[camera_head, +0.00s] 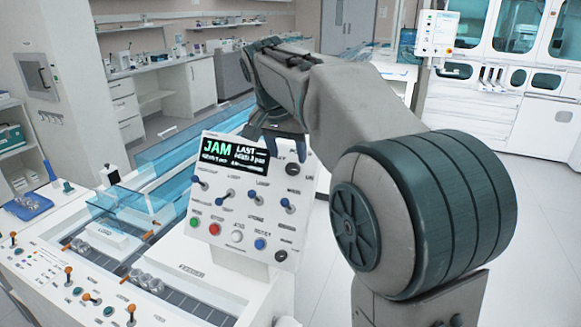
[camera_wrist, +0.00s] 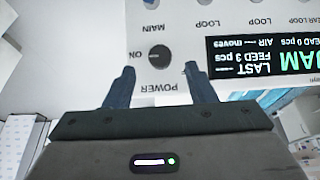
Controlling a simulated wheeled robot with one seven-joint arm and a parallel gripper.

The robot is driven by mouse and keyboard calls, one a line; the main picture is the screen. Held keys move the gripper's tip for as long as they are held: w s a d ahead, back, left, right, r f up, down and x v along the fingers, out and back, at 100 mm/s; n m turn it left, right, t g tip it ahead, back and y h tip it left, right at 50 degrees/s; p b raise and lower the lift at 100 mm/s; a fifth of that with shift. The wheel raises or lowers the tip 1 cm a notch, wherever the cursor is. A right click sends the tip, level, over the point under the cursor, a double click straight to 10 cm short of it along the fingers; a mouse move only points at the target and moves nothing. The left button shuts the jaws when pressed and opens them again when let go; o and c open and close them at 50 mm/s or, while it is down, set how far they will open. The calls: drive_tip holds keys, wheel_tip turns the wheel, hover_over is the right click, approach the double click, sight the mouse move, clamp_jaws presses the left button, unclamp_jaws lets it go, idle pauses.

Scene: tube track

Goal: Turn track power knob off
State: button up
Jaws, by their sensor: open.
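The power knob (camera_wrist: 159,56) is a round dark knob on the white control panel (camera_head: 225,215). It shows upside down in the wrist view, beside the labels POWER and ON. Its pointer direction is hard to read. In the head view the knob (camera_head: 292,169) is at the panel's upper right, beside the display (camera_head: 235,153) reading JAM. My gripper (camera_wrist: 159,69) is open, its two blue fingers on either side of the knob in the wrist view. I cannot tell how far the fingertips are from the panel. In the head view my gripper (camera_head: 276,138) is above the knob, partly hidden.
Toggle switches (camera_head: 226,195) and coloured buttons (camera_head: 214,229) cover the panel below the display. Clear blue track covers (camera_head: 180,155) and the white track bench (camera_head: 200,280) lie left and below. Another row of orange levers (camera_head: 69,272) is at lower left.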

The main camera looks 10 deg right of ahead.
sight(291, 168)
drive_tip(key=x, duration=0.5)
drive_tip(key=shift+f, duration=0.15)
drive_tip(key=c, duration=1)
